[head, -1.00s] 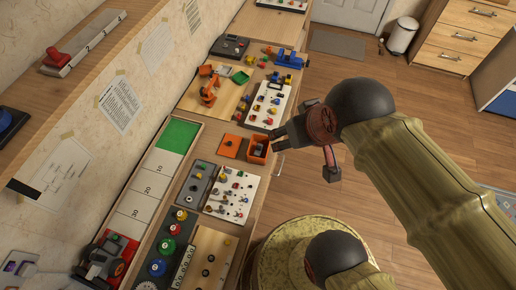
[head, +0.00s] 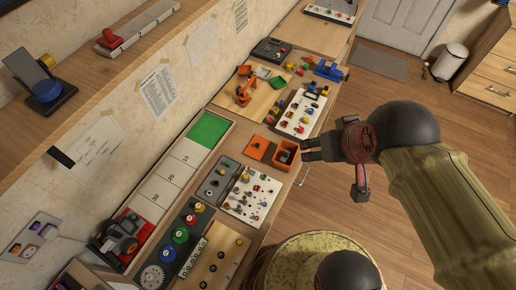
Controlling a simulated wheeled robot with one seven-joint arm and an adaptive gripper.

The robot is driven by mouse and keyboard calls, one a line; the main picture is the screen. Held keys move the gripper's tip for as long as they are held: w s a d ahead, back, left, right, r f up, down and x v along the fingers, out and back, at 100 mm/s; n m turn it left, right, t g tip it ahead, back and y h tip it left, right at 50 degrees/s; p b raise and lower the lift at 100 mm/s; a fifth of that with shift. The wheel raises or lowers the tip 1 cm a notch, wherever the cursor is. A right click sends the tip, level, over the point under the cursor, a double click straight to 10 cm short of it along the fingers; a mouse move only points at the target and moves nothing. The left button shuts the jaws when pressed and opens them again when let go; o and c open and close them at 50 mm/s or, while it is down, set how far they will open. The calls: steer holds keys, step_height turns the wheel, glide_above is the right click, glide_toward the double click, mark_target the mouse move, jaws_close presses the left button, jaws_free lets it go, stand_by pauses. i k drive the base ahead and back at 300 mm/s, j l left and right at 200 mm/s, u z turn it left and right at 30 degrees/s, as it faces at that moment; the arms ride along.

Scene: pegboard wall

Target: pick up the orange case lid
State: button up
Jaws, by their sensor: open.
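The orange case lid (head: 258,147) looks like a flat orange square with a small dark spot. It lies on the bench just left of an open orange case (head: 287,153) with dark contents. My gripper (head: 304,150) is open and empty, with its fingers pointing left. It is at the right side of the orange case, so the case is between it and the lid. The fingertips appear close to the case's right edge; I cannot tell whether they touch it or how high they are. The lid is fully in view.
A white board with small parts (head: 254,194) and a grey panel (head: 217,180) are in front of the lid. Another pegged board (head: 301,112) and a wooden tray with an orange toy arm (head: 246,93) lie behind. Open floor (head: 350,215) is to the right.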

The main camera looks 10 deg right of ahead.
mark_target(257, 148)
steer(key=i+l+u, duration=0.15)
steer(key=i+l, duration=0.6)
